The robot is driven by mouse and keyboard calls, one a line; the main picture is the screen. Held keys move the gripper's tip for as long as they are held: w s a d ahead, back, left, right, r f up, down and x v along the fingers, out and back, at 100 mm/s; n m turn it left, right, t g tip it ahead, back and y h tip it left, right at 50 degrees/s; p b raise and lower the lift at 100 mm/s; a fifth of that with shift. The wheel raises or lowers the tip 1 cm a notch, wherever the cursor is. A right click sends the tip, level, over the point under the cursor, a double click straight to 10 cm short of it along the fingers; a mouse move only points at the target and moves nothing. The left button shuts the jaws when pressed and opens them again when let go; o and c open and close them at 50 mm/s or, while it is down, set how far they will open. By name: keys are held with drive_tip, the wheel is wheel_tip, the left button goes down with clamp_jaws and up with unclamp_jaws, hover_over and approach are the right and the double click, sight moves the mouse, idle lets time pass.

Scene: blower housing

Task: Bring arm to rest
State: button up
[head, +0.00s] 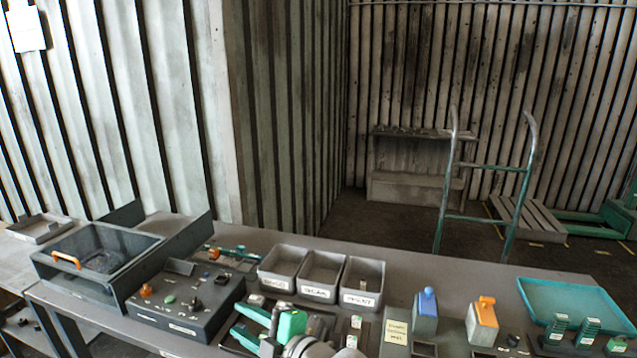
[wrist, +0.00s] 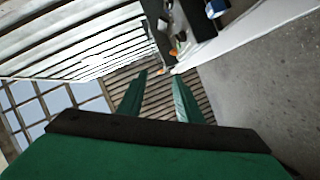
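My gripper (head: 238,319) shows at the bottom of the head view, left of centre, with its green fingers pointing left over the bench. In the wrist view its two green fingers (wrist: 160,76) stand apart with nothing between them. My gripper is open and empty. My grey arm reaches in from the bottom edge, and most of it is out of view. The fingers appear above the bench, to the right of a dark control box (head: 187,303); their exact height is hard to tell.
The long grey bench (head: 290,242) holds three grey bins (head: 321,275), a dark tray with an orange handle (head: 66,260), a blue-topped block (head: 426,309), an orange-topped block (head: 483,320) and a teal tray (head: 573,302). A hand truck (head: 483,168) stands behind on the floor.

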drive_tip(key=s+d+f+m+t+h, duration=0.45)
drive_tip(key=s+f+m, duration=0.35)
drive_tip(key=f+m, duration=0.25)
drive_tip(key=s+d+f+m+t+h, duration=0.3)
drive_tip(key=s+f+m+h, duration=0.4)
drive_tip(key=f+m, duration=0.4)
drive_tip(key=s+d+f+g, duration=0.1)
drive_tip(key=s+d, duration=0.3)
drive_tip(key=s, duration=0.8)
drive_tip(key=s+d+f+m+g, duration=0.1)
drive_tip(key=s+d, duration=0.2)
drive_tip(key=s, duration=1)
drive_tip(key=shift+d+f+h, duration=0.2)
drive_tip(key=shift+d+h, duration=0.15)
drive_tip(key=shift+h, duration=0.1)
